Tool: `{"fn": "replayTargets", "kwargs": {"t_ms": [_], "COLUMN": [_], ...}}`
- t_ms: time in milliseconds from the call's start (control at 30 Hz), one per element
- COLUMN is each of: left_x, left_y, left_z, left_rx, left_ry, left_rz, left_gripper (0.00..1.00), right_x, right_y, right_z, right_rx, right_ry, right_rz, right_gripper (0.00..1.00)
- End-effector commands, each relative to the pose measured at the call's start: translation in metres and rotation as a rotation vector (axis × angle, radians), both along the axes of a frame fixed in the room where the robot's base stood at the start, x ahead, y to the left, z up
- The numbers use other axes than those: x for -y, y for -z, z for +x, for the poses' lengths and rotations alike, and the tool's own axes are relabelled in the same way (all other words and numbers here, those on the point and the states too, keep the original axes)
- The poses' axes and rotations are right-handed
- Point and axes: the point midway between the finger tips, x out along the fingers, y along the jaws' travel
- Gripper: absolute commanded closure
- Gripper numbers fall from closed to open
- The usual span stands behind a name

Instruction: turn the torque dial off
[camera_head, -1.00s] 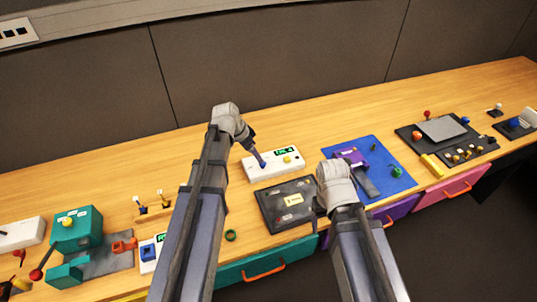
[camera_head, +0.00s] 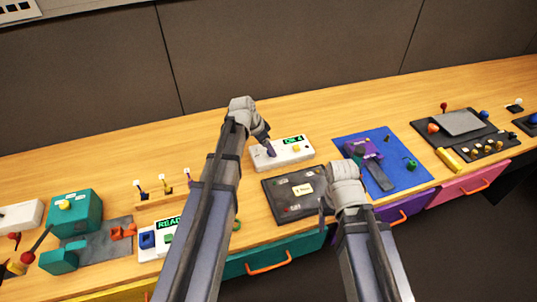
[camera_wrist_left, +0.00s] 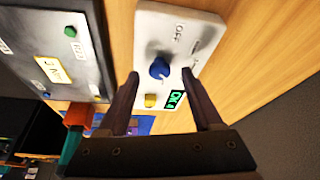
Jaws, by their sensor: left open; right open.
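A white panel (camera_head: 296,154) with a yellow button and a green-lit display that seems to read "ON 4" stands mid-table. My left gripper (camera_head: 269,151) is over its left part and hides the dial in the head view. In the left wrist view, the blue torque dial (camera_wrist_left: 160,68) sits on the white panel (camera_wrist_left: 170,20), near an "OFF" label. My left gripper (camera_wrist_left: 160,77) is open, its fingers on either side of the dial with visible gaps; contact cannot be told. My right gripper (camera_head: 322,211) is open and empty, by the black panel's front edge.
A black panel (camera_head: 280,187) lies in front of the white panel. A blue mat (camera_head: 400,172) with a purple device lies right of it. A green-lit "READY" box (camera_head: 150,251) and a teal machine (camera_head: 80,214) are at left. The wood behind the white panel is clear.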

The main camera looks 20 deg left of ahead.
Motion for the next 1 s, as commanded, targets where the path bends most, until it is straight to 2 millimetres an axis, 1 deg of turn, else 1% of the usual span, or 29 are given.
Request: {"fn": "replayTargets", "kwargs": {"t_ms": [33, 100, 367, 400, 900, 1000], "left_x": [0.0014, 0.0025, 0.0031, 0.0030, 0.0029, 0.0029], "left_y": [0.0083, 0.0106, 0.0098, 0.0098, 0.0099, 0.0099], "left_z": [0.0019, 0.0029, 0.0033, 0.0033, 0.0032, 0.0031], "left_rx": [0.000, 0.000, 0.000, 0.000, 0.000, 0.000], "left_ry": [0.000, 0.000, 0.000, 0.000, 0.000, 0.000], "left_rz": [0.000, 0.000, 0.000, 0.000, 0.000, 0.000], "left_gripper": [0.33, 0.33, 0.33, 0.34, 0.91, 1.00], "right_x": [0.0000, 0.0000, 0.0000, 0.0000, -0.0001, 0.0000], "right_y": [0.0084, 0.0107, 0.0099, 0.0099, 0.0099, 0.0099], "right_z": [0.0000, 0.0000, 0.0000, 0.0000, 0.0000, 0.0000], "right_rx": [0.000, 0.000, 0.000, 0.000, 0.000, 0.000], "right_ry": [0.000, 0.000, 0.000, 0.000, 0.000, 0.000], "right_rz": [0.000, 0.000, 0.000, 0.000, 0.000, 0.000], "right_gripper": [0.28, 0.28, 0.28, 0.28, 0.28, 0.28]}}
